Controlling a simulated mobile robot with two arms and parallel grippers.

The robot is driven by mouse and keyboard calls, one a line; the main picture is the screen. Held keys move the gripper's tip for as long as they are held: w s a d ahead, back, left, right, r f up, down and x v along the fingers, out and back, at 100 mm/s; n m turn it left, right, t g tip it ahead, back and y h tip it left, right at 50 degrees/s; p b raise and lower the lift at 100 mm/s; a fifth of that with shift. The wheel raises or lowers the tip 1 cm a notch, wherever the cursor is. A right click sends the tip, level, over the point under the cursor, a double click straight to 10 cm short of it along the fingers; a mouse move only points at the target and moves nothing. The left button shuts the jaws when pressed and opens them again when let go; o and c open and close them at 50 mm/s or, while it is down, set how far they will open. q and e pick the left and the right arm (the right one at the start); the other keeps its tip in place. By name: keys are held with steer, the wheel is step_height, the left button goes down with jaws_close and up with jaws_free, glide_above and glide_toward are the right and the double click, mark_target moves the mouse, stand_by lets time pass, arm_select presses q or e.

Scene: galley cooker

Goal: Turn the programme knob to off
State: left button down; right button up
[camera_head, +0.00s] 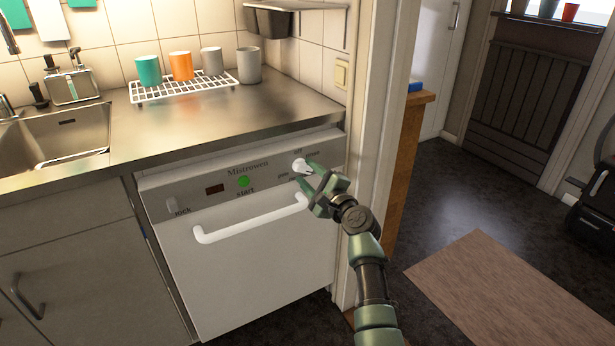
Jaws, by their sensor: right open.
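The programme knob (299,165) is a small white knob at the right end of the grey control panel (210,193) of a white dishwasher (260,261). The word "off" is printed above it, with other labels around it partly hidden. My right gripper (306,171) is at the knob, its green fingers open, one above right and one below. I cannot tell whether the fingers touch the knob. The panel also has a green start button (244,182), a dark display (215,190) and a lock switch (171,205). My left gripper is not in view.
A white door handle (250,220) sticks out just below the panel. The steel worktop (200,124) overhangs above, with a white rack (180,89) and several cups. A door frame (374,130) stands close on the right. Open floor and a brown rug (510,290) lie beyond.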

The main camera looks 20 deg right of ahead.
steer(key=shift+w, duration=0.25)
jaws_close()
